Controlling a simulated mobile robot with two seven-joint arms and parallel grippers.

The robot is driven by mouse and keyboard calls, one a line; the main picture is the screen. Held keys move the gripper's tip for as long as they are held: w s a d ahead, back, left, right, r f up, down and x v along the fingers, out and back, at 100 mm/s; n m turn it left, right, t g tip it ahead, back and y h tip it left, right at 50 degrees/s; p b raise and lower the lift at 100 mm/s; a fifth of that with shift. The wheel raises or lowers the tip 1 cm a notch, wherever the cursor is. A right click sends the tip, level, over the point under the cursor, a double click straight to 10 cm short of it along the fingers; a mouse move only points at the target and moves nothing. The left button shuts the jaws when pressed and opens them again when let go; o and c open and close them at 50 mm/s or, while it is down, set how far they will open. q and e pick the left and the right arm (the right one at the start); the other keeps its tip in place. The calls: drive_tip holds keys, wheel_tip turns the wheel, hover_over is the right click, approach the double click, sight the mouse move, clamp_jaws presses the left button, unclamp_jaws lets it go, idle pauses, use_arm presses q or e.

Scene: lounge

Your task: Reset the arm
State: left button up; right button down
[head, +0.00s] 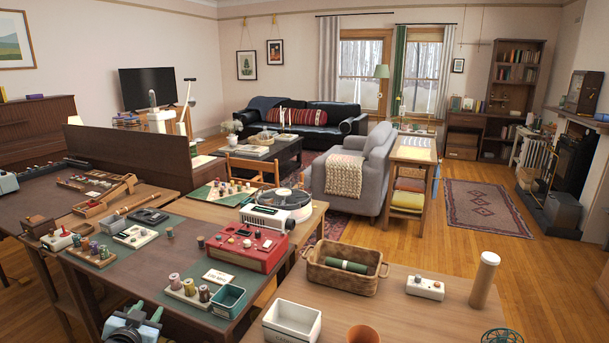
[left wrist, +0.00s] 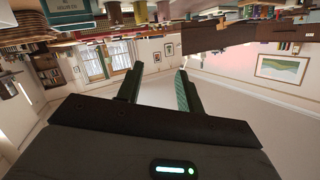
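My left gripper (head: 134,313) shows at the bottom left of the head view, in front of the near edge of the green-topped table. In the left wrist view its two fingers (left wrist: 156,80) stand wide apart with nothing between them. That view is upside down, with the room's furniture along its top. My right gripper does not show in either view.
A teal tray (head: 228,301), a row of spools (head: 190,290) and a red device (head: 246,247) are on the green-topped table near the gripper. A white box (head: 291,323), a basket (head: 317,277) and a tall cylinder (head: 484,280) stand on the right-hand table.

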use_arm(q)
drive_tip(key=s+d+f+g+h, duration=0.1)
drive_tip(key=s+d+f+g, duration=0.1)
drive_tip(key=s+d+f, duration=0.5)
drive_tip(key=s+d+f+g+h, duration=0.1)
drive_tip(key=s+d+f, duration=0.3)
drive_tip(key=s+f, duration=0.8)
drive_tip(key=s+d+g, duration=0.1)
drive_tip(key=s+d, duration=0.2)
drive_tip(key=s, duration=1)
drive_tip(key=s+d+f+g+h, duration=0.1)
drive_tip(key=s+d, duration=0.3)
drive_tip(key=s, duration=0.9)
drive_tip(key=shift+s+d+f+n+g+h, duration=0.2)
drive_tip(key=shift+s+d+n+g+h, duration=0.15)
drive_tip(key=shift+g, duration=0.35)
